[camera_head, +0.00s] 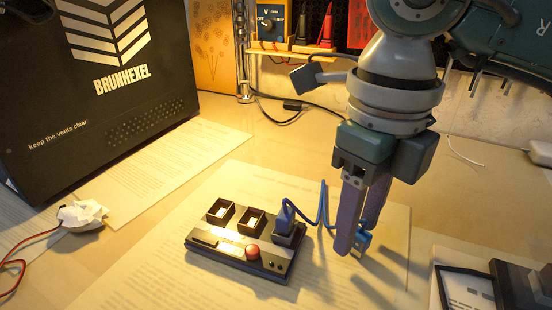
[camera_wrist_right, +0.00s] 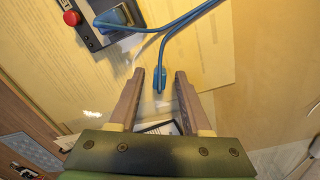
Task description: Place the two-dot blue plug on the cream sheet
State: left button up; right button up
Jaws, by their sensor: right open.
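My right gripper (camera_head: 352,245) is open, its fingers pointing down over the right part of a printed, cream-coloured sheet (camera_head: 330,285). A blue plug (camera_head: 362,239) on a blue cord is at the fingertips, partly hidden by a finger. In the right wrist view this plug (camera_wrist_right: 159,79) shows between the two open fingers (camera_wrist_right: 160,78), with gaps on both sides. Another blue plug (camera_head: 285,214) is at the right socket of a dark device (camera_head: 238,258) on the sheet. The dots on the plugs are too small to read. My left gripper is not clearly in view.
The device has two open sockets (camera_head: 251,221) and a red button (camera_head: 252,252). A large black box (camera_head: 95,90) stands at the left. Another printed sheet (camera_head: 170,165) lies beside it. A dark-framed item (camera_head: 465,290) is at the lower right. The table right of the gripper is mostly clear.

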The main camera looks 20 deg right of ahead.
jog(key=shift+r, duration=0.15)
jog(key=shift+r, duration=0.35)
notch_tip(320, 180, up, 11)
jog(key=p, duration=0.2)
jog(key=shift+r+p, duration=0.2)
jog(key=shift+p, duration=0.2)
